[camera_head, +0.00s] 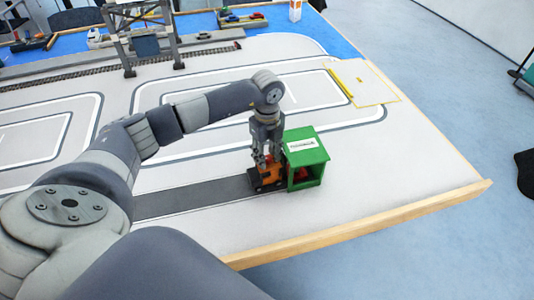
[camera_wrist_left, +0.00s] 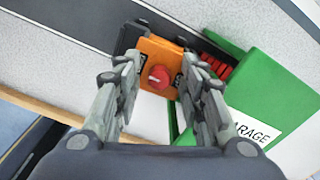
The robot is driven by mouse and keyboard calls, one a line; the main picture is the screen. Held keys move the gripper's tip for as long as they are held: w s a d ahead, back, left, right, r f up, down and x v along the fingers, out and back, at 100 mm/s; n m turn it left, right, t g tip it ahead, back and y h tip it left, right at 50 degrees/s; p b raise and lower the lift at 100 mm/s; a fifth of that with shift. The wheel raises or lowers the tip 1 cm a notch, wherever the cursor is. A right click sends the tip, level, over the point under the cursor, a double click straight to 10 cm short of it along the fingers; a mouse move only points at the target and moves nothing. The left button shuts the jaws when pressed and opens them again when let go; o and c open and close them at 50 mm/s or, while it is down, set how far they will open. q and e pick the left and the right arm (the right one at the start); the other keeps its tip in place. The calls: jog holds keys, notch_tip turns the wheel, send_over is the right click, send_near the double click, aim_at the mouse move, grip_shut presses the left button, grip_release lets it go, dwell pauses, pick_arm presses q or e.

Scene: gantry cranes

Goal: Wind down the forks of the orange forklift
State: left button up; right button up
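The orange forklift (camera_head: 268,176) stands on the dark strip at the open side of the green garage. In the left wrist view its orange body (camera_wrist_left: 160,52) carries a round red knob (camera_wrist_left: 158,77). My left gripper (camera_head: 264,162) points down over the forklift. In the wrist view its two fingers (camera_wrist_left: 160,64) are apart, one on each side of the knob, with visible gaps. The gripper hides part of the forklift in the head view. I cannot make out the forks' height. My right gripper is not in view.
The green garage (camera_head: 307,147) stands close right of the gripper; red slatted parts (camera_wrist_left: 217,67) show near its opening. A wooden table edge (camera_head: 370,228) lies in front. A grey gantry crane (camera_head: 145,42) stands at the back left. The white board beyond the garage is mostly free.

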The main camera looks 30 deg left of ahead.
aim_at(268, 158)
pick_arm(q)
jog(key=shift+r, duration=0.2)
notch_tip(268, 158, up, 12)
jog(key=shift+f, duration=0.2)
dwell(0.3)
jog(key=f+m+p, duration=0.1)
jog(key=f+m, duration=0.3)
jog(key=m, duration=0.2)
jog(key=f+m+p, duration=0.1)
jog(key=f+m, duration=0.3)
jog(key=m, duration=0.2)
jog(key=f+m+p, duration=0.1)
jog(key=f+m, duration=0.3)
jog(key=m, duration=0.2)
jog(key=shift+s+d, duration=0.1)
jog(key=shift+d, duration=0.1)
